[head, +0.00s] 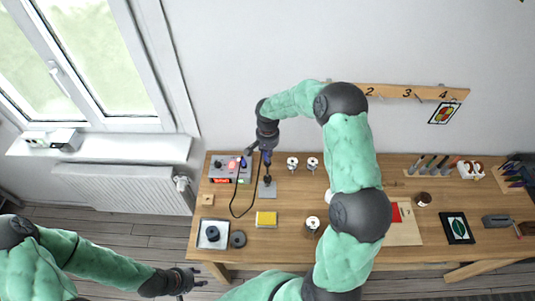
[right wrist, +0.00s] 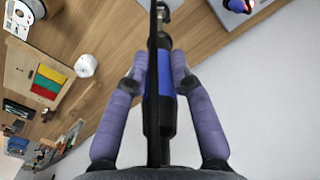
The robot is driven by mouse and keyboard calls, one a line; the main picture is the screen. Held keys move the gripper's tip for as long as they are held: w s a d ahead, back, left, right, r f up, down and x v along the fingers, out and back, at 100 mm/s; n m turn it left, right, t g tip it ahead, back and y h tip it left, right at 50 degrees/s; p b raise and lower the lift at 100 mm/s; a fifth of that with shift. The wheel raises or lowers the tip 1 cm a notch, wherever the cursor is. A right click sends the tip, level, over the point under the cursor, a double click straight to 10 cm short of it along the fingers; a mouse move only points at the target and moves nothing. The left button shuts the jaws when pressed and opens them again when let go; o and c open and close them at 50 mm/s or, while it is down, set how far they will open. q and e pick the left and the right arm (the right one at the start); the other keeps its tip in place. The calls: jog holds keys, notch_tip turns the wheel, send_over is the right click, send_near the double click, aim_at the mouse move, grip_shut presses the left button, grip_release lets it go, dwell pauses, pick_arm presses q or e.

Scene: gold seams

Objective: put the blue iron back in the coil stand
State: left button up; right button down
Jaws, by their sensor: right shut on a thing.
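The blue iron (right wrist: 165,85) is between the two fingers of my right gripper (right wrist: 158,82), which is shut on its handle. In the head view my right gripper (head: 266,148) holds the iron (head: 267,158) roughly upright, tip down, over the coil stand. The coil stand (head: 268,190) has a grey base at the back left of the bench. The iron's tip and the coil overlap in the head view, so I cannot tell whether they touch. My left gripper (head: 190,279) is empty, fingers apart, low in front of the bench's left end.
A grey station (head: 222,179) with a red display stands left of the stand. A black cord (head: 233,209) loops over the bench beside it. A yellow sponge (head: 266,219), a white tray (head: 212,234) and two white spools (head: 312,163) are nearby. My right arm hides the bench's middle.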

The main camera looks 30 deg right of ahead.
aim_at(268, 166)
jog(key=shift+f+b, duration=0.6)
jog(key=shift+b, duration=0.1)
dwell(0.3)
dwell(0.8)
jog(key=shift+f+b, duration=1.75)
jog(key=shift+b, duration=0.1)
dwell(0.4)
dwell(0.7)
jog(key=shift+f+b, duration=1.75)
jog(key=shift+b, duration=0.05)
dwell(0.4)
dwell(1.0)
